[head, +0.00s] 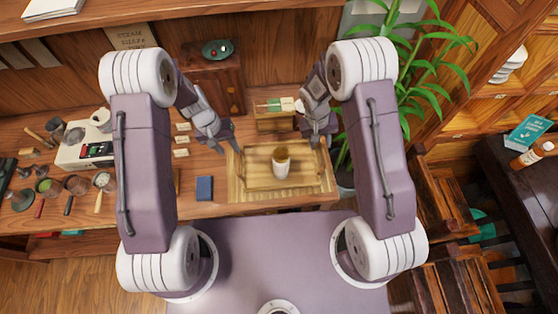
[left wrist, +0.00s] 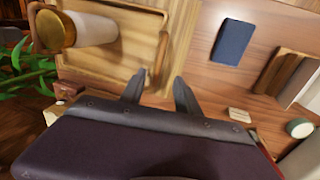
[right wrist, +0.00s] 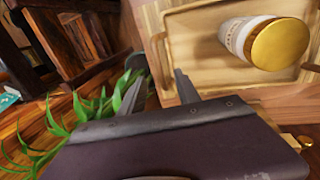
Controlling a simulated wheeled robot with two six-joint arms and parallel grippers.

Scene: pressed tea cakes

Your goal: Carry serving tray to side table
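The wooden serving tray (head: 255,183) lies on a woven mat on the counter, with a white canister with a gold lid (head: 282,168) standing on it. My left gripper (head: 230,147) is at the tray's left end. In the left wrist view its fingers (left wrist: 160,92) are open, with the tray handle (left wrist: 160,58) just beyond and between them. My right gripper (head: 322,143) is at the right end. In the right wrist view its fingers (right wrist: 160,92) are open and the handle (right wrist: 159,55) lies just past them. A dark side table (head: 510,165) stands at the far right.
A teal book (head: 528,132) and a bottle (head: 533,154) occupy the dark table's visible top. A green plant (head: 410,60) and wooden chairs (head: 450,200) stand between counter and table. A blue booklet (head: 204,188) lies left of the tray; a small wooden box (head: 273,120) sits behind it.

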